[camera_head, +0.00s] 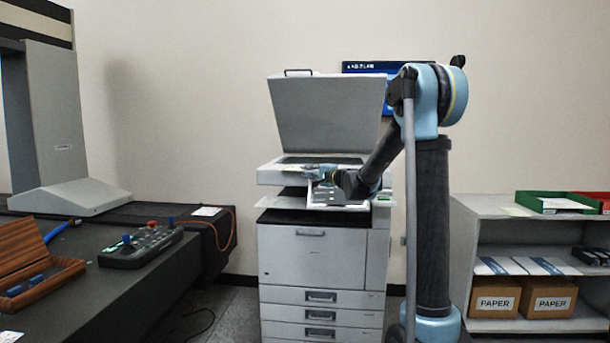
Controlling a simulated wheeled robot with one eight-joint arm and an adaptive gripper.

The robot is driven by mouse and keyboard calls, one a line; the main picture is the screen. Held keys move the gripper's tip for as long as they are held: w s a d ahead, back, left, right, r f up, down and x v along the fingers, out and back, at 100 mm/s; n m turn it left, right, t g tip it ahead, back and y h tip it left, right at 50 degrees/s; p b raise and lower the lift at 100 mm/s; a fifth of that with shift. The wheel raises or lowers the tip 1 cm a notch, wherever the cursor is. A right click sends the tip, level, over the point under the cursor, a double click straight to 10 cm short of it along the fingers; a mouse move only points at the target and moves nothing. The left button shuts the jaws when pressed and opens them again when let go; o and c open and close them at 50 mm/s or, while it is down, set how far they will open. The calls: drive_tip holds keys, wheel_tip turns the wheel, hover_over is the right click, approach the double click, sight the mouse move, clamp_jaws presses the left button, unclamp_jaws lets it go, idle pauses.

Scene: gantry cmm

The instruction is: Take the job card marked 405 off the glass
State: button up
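The copier (311,254) stands against the back wall with its lid (327,115) raised. The dark glass (322,160) shows as a thin strip under the lid, seen at a very low angle. My gripper (309,173) is at the front edge of the glass, pointing left, with my arm coming in from the right. A small pale yellowish patch (292,168) lies beside the fingertips and may be a card. No number can be read on it. The fingers are too small to tell whether they are open or hold anything.
A dark table on the left bears a control box (141,246) and a wooden case (32,267). On the right a shelf unit (462,250) holds a green tray (553,203), a red tray (599,198) and paper boxes (549,298). Open floor lies between table and copier.

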drive_tip(key=shift+x, duration=0.8)
drive_tip(key=shift+c, duration=0.2)
clamp_jaws()
wheel_tip(320, 180, up, 3)
drive_tip(key=shift+f, duration=0.25)
drive_tip(key=shift+s+d, duration=0.1)
drive_tip(key=shift+s, duration=0.05)
drive_tip(key=s+d+r, duration=0.5)
drive_tip(key=s+d, duration=0.4)
drive_tip(key=s, duration=0.1)
drive_tip(key=shift+d, duration=0.2)
